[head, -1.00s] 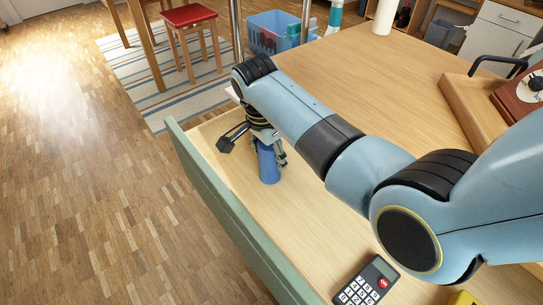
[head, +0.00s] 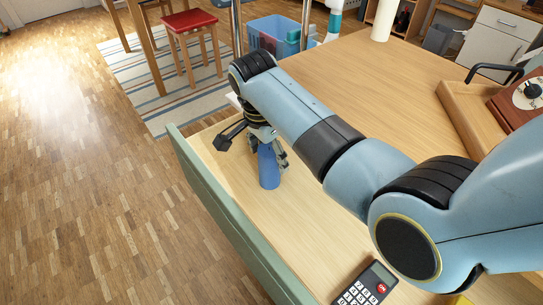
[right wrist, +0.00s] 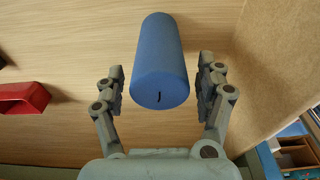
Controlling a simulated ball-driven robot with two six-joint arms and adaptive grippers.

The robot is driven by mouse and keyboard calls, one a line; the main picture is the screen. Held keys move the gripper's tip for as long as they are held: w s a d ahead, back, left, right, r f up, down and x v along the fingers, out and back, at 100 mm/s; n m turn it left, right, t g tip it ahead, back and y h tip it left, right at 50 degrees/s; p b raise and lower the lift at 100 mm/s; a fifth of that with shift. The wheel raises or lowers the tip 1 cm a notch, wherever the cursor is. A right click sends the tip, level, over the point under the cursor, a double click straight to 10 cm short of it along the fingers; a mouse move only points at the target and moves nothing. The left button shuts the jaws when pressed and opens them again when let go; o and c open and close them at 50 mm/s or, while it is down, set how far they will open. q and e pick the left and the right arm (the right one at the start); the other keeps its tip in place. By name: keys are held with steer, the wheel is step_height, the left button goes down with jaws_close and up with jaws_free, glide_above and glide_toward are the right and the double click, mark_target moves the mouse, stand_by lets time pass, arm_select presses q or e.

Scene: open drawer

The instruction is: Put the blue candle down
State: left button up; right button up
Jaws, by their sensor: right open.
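The blue candle (head: 268,168) stands upright on the light wood floor of the open drawer (head: 226,163), near its far end. My right gripper (head: 256,148) is above and around the candle's upper part. In the right wrist view the candle (right wrist: 161,70) lies between the two open fingers (right wrist: 162,78), with a gap on each side. The arm hides part of the drawer behind it. My left gripper is not in the head view.
The drawer's green front (head: 222,215) runs along its left side. A calculator (head: 366,287) lies at the near end. The table top (head: 385,85) is beyond the arm, with a wooden box (head: 470,115) at right. A red object (right wrist: 22,97) shows in the wrist view.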

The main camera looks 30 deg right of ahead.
steer(key=r, duration=0.3)
steer(key=a+r+p, duration=0.1)
steer(key=r, duration=0.2)
steer(key=r+p, duration=0.1)
steer(key=r, duration=0.2)
steer(key=shift+s+a+r, duration=0.1)
steer(key=shift+a+r, duration=0.15)
steer(key=shift+r+p, duration=0.1)
steer(key=shift+p, duration=0.25)
